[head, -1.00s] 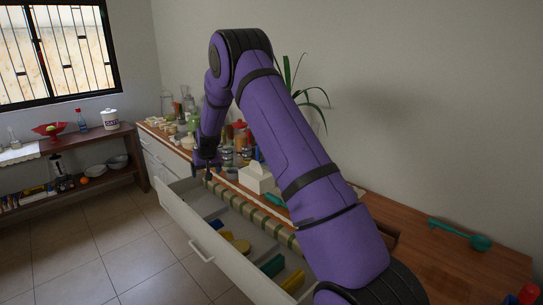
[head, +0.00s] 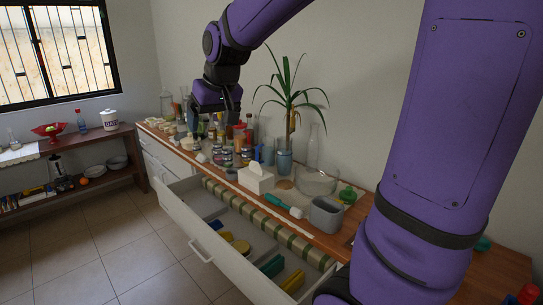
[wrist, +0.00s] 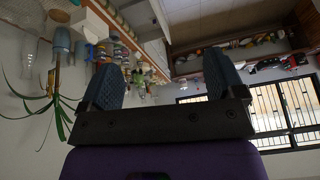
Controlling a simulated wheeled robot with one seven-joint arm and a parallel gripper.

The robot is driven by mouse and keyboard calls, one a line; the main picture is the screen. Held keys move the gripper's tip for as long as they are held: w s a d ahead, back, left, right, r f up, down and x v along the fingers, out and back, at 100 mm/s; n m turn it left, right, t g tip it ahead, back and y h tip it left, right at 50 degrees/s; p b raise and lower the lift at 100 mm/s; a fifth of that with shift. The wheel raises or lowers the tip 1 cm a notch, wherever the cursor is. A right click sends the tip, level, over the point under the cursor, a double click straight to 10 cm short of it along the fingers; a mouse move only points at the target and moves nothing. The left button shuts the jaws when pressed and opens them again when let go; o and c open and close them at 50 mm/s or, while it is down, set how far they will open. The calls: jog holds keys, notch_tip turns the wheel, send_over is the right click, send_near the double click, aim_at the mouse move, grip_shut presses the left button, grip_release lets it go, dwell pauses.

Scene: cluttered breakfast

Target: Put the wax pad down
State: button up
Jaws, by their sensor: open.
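My gripper (head: 222,108) is open and empty, raised above the back part of the long counter. The wrist view shows its two dark fingers (wrist: 163,82) spread wide with nothing between them. The open drawer (head: 205,251) below holds a round yellow piece (head: 241,247), a smaller yellow piece (head: 227,236), a blue piece (head: 216,225), a green block (head: 272,265) and a yellow block (head: 292,281). I cannot tell which of these, if any, is the wax pad.
The counter (head: 330,245) carries a tissue box (head: 256,181), a teal-handled brush (head: 283,205), a grey container (head: 326,215), a potted plant (head: 284,160) and crowded jars (head: 226,160). The floor (head: 110,240) left of the drawer is clear.

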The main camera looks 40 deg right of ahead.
jog(key=s+a+n, duration=0.1)
jog(key=s+a, duration=0.2)
jog(key=s, duration=2)
jog(key=shift+f, duration=0.3)
